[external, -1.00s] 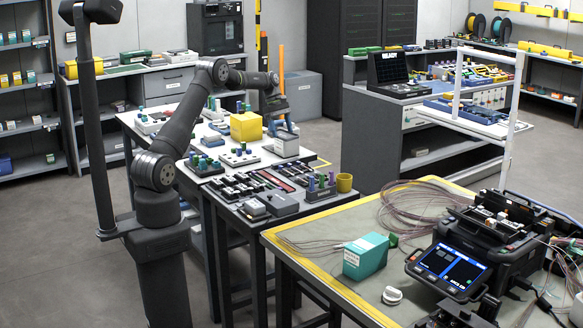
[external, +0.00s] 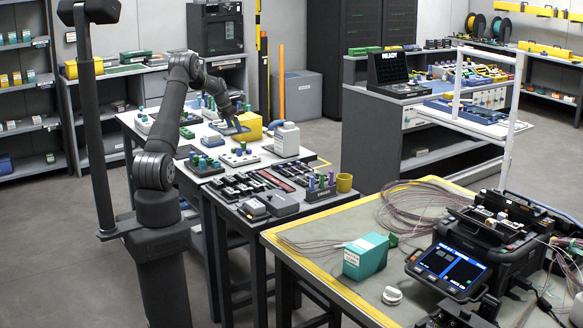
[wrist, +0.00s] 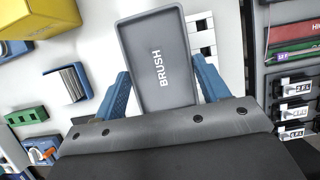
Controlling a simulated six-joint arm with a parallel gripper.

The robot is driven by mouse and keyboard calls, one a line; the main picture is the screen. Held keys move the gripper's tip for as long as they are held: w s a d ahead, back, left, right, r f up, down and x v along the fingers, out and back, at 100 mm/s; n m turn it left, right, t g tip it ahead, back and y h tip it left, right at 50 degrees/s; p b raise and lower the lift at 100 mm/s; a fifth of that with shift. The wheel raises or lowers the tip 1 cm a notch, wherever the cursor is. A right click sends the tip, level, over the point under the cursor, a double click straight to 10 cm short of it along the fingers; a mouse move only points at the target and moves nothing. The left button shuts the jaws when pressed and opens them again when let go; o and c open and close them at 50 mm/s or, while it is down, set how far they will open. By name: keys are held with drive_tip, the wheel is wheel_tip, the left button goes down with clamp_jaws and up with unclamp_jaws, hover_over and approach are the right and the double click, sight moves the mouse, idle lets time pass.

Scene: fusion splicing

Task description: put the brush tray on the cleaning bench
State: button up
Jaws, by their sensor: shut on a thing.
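The brush tray (wrist: 160,62) is a shallow grey rectangular tray with a raised rim and the word BRUSH inside. In the wrist view my gripper (wrist: 161,80) has its blue fingers on either side of the tray and is shut on it. In the external view my gripper (external: 235,126) is low over the white-topped bench (external: 262,157), in front of the yellow box (external: 250,124). I take this bench to be the cleaning bench, but no label on it is readable. The tray is mostly hidden in the external view. I cannot tell whether it touches the bench top.
A white bottle (external: 286,139) stands right of my gripper. Racks of coloured vials (external: 209,163) stand on the near side of the bench. The yellow box also shows at the wrist view's upper left (wrist: 40,22). A darker bench with dark trays (external: 250,186) adjoins in front.

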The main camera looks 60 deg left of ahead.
drive_tip(key=shift+f, duration=0.6)
hover_over(218, 153)
drive_tip(key=f, duration=0.7)
drive_tip(key=shift+s+d+f, duration=0.1)
drive_tip(key=shift+d+f, duration=0.1)
drive_tip(key=shift+f, duration=1.95)
drive_tip(key=shift+f, duration=0.1)
drive_tip(key=o, duration=1)
drive_tip(key=shift+o, duration=0.2)
drive_tip(key=v, duration=1.2)
